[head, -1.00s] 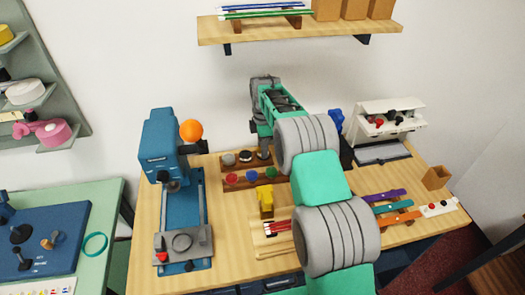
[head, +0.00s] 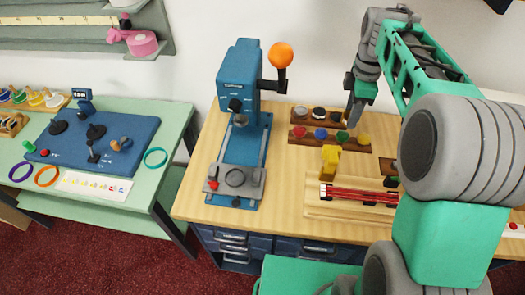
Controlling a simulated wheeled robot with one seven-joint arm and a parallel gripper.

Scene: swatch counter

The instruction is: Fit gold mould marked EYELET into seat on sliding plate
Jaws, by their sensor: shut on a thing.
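My gripper (head: 353,116) points down at the right end of the rear mould rack. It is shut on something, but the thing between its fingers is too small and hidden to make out. A gold round piece (head: 363,139) sits at the right end of the front rack, just below the gripper in the picture; no marking is legible. The grey sliding plate (head: 252,191) lies at the front of the blue press (head: 238,85). Its round seat (head: 235,178) shows no mould in it.
The racks (head: 330,141) also hold red, blue, green and dull-coloured pieces. A yellow block (head: 330,158) and red pencils in a wooden tray (head: 320,209) stand in front. An orange ball (head: 281,54) tops the press lever. The counter between press and racks is clear.

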